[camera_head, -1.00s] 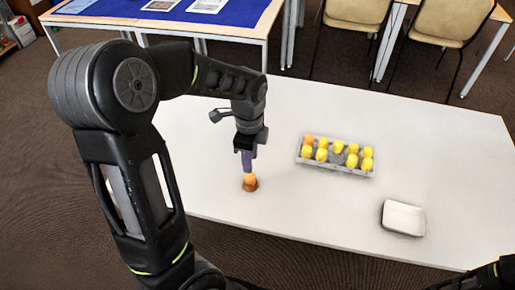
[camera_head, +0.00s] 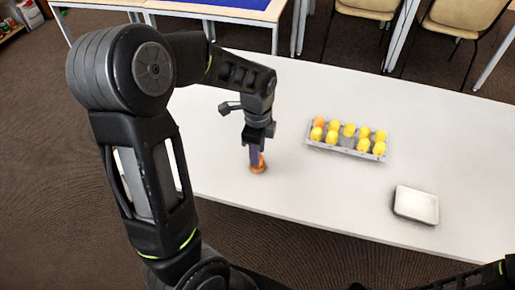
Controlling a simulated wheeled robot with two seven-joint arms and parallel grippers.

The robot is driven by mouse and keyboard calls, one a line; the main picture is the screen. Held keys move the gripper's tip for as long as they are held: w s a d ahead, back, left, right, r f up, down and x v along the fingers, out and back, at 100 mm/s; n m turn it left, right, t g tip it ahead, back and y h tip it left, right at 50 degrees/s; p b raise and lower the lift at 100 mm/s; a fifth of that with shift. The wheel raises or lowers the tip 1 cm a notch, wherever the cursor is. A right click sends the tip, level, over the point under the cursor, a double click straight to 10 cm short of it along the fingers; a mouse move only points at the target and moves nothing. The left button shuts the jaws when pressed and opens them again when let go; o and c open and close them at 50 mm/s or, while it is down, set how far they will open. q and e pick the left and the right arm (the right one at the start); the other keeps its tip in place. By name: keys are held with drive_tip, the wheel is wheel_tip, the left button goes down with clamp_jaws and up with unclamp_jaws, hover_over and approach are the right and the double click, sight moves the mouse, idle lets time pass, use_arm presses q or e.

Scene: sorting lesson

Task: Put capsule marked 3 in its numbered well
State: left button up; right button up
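An orange capsule (camera_head: 261,160) stands upright in a small brown-orange holder (camera_head: 258,169) near the table's front edge. No number on it can be read. My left gripper (camera_head: 257,158) points down at the capsule, its fingers overlapping it and hiding much of it. I cannot tell whether the fingers are closed on it. A grey tray (camera_head: 344,150) to the right holds several yellow capsules (camera_head: 349,129) and an orange one (camera_head: 319,122) at its far left corner. A front-row well near its middle (camera_head: 346,143) looks empty. Well numbers are unreadable. My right gripper is out of view.
A white square dish (camera_head: 416,205) lies on the white table (camera_head: 320,200) at the right. The table between holder and tray is clear. Chairs and a blue-topped table stand behind. Part of my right arm shows at the bottom right corner.

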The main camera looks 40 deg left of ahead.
use_arm(q)
drive_tip(key=shift+f, duration=0.6)
drive_tip(key=c, duration=0.3)
drive_tip(key=shift+r, duration=0.1)
wheel_tip(320, 180, up, 7)
drive_tip(key=p, duration=0.5)
idle(0.7)
